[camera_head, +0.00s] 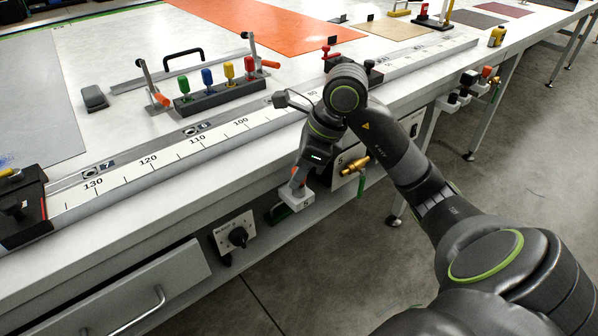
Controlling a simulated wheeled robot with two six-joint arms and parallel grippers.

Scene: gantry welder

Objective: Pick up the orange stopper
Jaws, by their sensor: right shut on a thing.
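My right gripper (297,178) points down at the front edge of the table, just above a small white block (297,197) marked 5. It is shut on a small orange-red piece (298,173), which looks like the orange stopper. The fingers and wrist hide most of it, and I cannot tell whether it still touches the white block. My left gripper is not in view.
On the table, a dark rack (222,96) holds red, blue, yellow and green pegs between two orange-tipped levers. A long numbered ruler (150,161) runs along the front. A knob panel (235,236) and a brass valve (355,166) are below the edge.

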